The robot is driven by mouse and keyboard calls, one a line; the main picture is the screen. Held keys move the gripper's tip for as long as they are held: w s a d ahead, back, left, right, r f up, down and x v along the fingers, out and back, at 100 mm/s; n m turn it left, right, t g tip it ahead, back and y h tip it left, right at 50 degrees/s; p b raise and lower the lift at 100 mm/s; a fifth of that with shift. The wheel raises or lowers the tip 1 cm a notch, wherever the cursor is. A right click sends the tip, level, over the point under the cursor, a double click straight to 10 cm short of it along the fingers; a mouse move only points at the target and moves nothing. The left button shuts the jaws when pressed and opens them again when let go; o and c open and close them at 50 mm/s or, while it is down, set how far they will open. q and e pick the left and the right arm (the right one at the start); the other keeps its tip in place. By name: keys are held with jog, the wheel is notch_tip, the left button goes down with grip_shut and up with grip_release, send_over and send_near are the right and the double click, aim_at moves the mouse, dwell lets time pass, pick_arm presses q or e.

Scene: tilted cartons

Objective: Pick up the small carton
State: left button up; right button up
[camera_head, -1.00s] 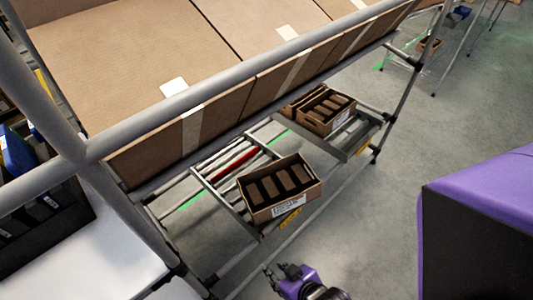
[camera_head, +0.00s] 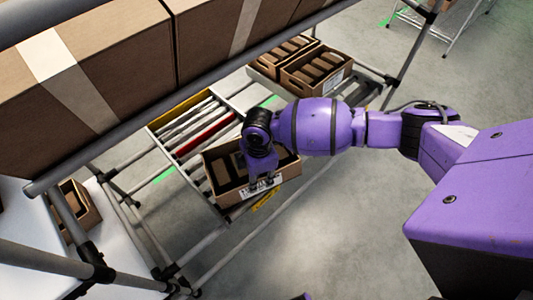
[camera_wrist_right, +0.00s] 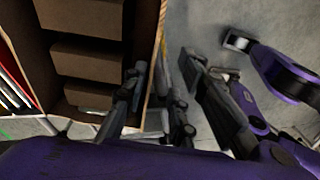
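The small carton (camera_head: 229,198) is an open brown tray with a white label on its front wall. It sits on the tilted lower rack and holds several brown blocks. My right gripper (camera_head: 262,187) is at its front wall, and my wrist hides part of the inside. In the right wrist view the carton wall (camera_wrist_right: 147,40) runs between the fingers of the right gripper (camera_wrist_right: 155,98). One finger is inside the carton and the other outside. The fingers look apart, with no clear squeeze on the wall. My left gripper is not clearly in view.
Two similar cartons stand behind on the rack, one of them here (camera_head: 318,70). Large taped boxes (camera_head: 120,60) fill the shelf above, close over the rack. Grey rack tubes (camera_head: 60,265) stand at the left. Grey floor (camera_head: 330,235) is open at the front right.

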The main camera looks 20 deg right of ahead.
aim_at(261, 185)
jog(key=shift+w+d+f+b, duration=0.4)
jog(key=shift+d+f+b, duration=0.1)
jog(key=shift+d+f, duration=0.2)
jog(key=shift+w+d+h, duration=0.2)
jog(key=shift+d+h, duration=0.05)
jog(key=shift+h, duration=0.05)
jog(key=f, duration=0.2)
jog(key=f+b, duration=0.1)
jog(key=f, duration=0.1)
jog(key=a+f, duration=0.1)
jog(key=f, duration=0.2)
jog(key=shift+s, duration=0.15)
jog(key=shift+d+f, duration=0.1)
jog(key=shift+f, duration=0.1)
pick_arm(q)
jog(key=f, duration=0.3)
jog(key=shift+s+d, duration=0.2)
jog(key=shift+d, duration=0.15)
pick_arm(e)
jog(key=shift+c, duration=0.5)
pick_arm(q)
jog(key=shift+r, duration=0.1)
pick_arm(e)
grip_shut()
